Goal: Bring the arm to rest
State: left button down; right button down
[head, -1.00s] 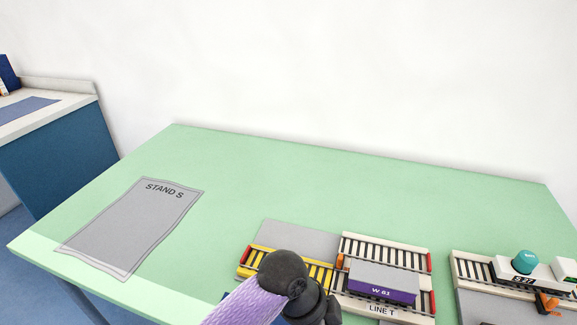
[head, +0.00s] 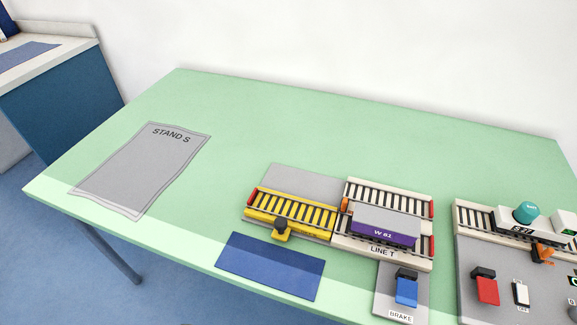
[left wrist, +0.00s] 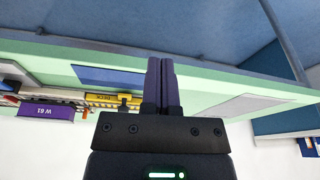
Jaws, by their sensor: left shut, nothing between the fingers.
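My left gripper (left wrist: 162,84) shows in the left wrist view with its two fingers together, shut and empty. It is apart from the things on the green table (head: 240,130), near the table's front edge. My left arm and gripper are out of the head view now. My right gripper is in neither view.
The purple wagon W 61 (head: 383,226) stands on the LINE T tracks. A yellow track piece (head: 292,212), a blue mat (head: 270,266), a BRAKE panel with a blue switch (head: 406,290) and a red switch (head: 487,288) lie near the front. The STAND S sheet (head: 145,165) is at left; the table's back is clear.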

pick_arm(q)
jog(key=s+f+g, duration=0.1)
jog(key=s+f, duration=0.3)
jog(key=f, duration=1.4)
jog(key=s+a+f+g, duration=0.1)
jog(key=s+a+f, duration=0.2)
jog(key=s+f, duration=0.5)
jog(key=s, duration=0.4)
jog(key=shift+m, duration=0.3)
jog(key=shift+a, duration=0.1)
